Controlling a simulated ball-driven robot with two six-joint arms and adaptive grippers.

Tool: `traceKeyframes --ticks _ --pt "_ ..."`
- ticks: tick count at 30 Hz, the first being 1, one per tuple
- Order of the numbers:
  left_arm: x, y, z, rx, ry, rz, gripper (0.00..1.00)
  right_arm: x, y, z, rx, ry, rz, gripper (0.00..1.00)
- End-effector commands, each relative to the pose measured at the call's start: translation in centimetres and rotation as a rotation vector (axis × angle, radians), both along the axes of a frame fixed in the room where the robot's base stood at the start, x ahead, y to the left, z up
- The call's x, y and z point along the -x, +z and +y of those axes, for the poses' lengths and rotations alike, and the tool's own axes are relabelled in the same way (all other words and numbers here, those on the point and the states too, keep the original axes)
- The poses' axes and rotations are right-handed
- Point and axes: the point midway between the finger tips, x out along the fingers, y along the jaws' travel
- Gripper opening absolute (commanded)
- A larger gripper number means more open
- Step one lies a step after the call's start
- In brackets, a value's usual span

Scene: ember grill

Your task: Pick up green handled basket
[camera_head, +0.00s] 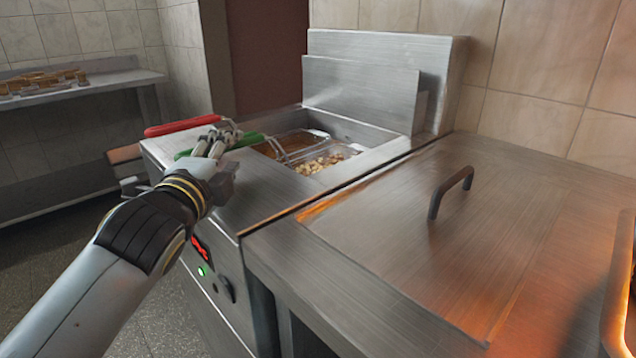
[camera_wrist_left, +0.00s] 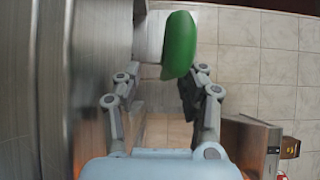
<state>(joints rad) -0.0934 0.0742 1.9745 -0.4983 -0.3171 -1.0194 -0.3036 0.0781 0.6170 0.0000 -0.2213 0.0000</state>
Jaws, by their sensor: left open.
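The green-handled basket holds pale brown food and sits in the fryer well; its wire end (camera_head: 322,163) shows in the head view. Its green handle (camera_head: 247,140) reaches out over the fryer's front, partly hidden by my left gripper (camera_head: 217,143). In the left wrist view the rounded handle end (camera_wrist_left: 180,45) is ahead of the fingers, nearer the right one. My left gripper is open (camera_wrist_left: 163,82) and has nothing clamped between its fingers. Whether a finger touches the handle I cannot tell. My right gripper is not in view.
A red handle (camera_head: 183,125) lies just behind the green one. The steel fryer (camera_head: 225,215) has a raised back panel. A steel counter lid with a dark handle (camera_head: 450,190) is to the right. A side table (camera_head: 85,95) with brown items stands at far left.

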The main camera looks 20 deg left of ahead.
Motion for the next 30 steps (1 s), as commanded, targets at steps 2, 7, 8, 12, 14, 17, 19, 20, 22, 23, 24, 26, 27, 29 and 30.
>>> traceKeyframes --ticks 2,7,8,12,14,17,19,20,22,23,24,26,27,29,30 --pt "-1.1 0.4 0.2 0.001 0.0 -0.003 0.4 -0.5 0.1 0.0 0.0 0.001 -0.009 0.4" --pt "-3.8 0.7 0.5 0.001 -0.001 -0.003 0.4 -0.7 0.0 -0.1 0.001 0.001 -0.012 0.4" --pt "-4.1 0.7 0.6 0.001 -0.001 -0.002 0.4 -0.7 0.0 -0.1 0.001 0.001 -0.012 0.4" --pt "-4.8 0.7 0.7 0.0 -0.001 -0.001 0.4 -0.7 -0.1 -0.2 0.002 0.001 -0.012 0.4" --pt "-4.8 0.7 0.7 0.0 -0.001 -0.001 0.4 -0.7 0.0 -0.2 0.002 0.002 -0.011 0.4" --pt "-4.8 0.7 0.7 0.0 -0.001 -0.001 0.4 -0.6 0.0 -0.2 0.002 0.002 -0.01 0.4" --pt "-4.8 0.7 0.7 0.0 -0.001 -0.001 0.34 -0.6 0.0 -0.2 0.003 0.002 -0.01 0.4" --pt "-4.8 0.7 0.7 0.0 -0.001 -0.001 0.3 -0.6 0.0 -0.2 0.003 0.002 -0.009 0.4" --pt "-4.8 0.7 0.7 0.0 -0.001 -0.001 0.21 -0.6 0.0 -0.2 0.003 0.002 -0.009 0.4" --pt "-4.8 0.7 0.7 0.0 -0.001 -0.001 0.17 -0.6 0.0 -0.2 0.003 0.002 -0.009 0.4" --pt "-4.8 0.7 0.7 0.0 -0.001 -0.001 0.12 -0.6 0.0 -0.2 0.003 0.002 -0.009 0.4" --pt "-4.8 0.7 0.7 0.0 -0.001 -0.001 0.04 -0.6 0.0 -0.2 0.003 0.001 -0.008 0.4" --pt "-4.8 0.7 0.7 0.0 -0.001 -0.001 0.0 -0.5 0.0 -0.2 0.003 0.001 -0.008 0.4" --pt "-4.8 0.7 0.7 0.0 -0.001 -0.001 0.0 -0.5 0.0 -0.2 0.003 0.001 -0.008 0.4" --pt "-4.8 0.7 0.7 0.0 -0.001 -0.001 0.0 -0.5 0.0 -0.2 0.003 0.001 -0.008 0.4"
